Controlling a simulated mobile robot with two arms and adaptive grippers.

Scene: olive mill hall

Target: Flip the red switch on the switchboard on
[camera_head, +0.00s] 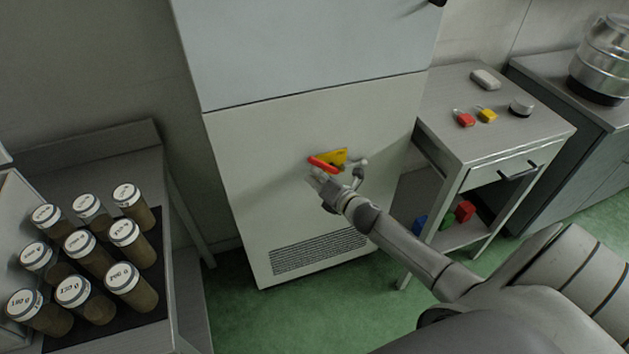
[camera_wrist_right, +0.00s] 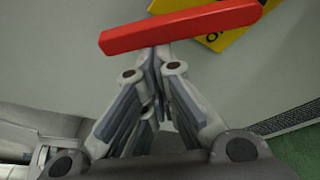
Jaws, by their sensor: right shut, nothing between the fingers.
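The switchboard (camera_head: 290,130) is a tall pale cabinet with a seam across it and a vent grille low down. Its red switch (camera_head: 323,165) is a bar handle in front of a yellow plate (camera_head: 337,157). In the right wrist view the red switch (camera_wrist_right: 180,27) lies slightly slanted across the top, with part of the yellow plate (camera_wrist_right: 228,36) behind it. My right gripper (camera_head: 318,177) is shut and empty, its fingertips right at the lower edge of the red switch. I cannot tell whether they touch. My left gripper is out of view.
A table (camera_head: 145,160) with several labelled jars (camera_head: 85,250) stands at the left. Green floor (camera_head: 270,310) is open below the cabinet.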

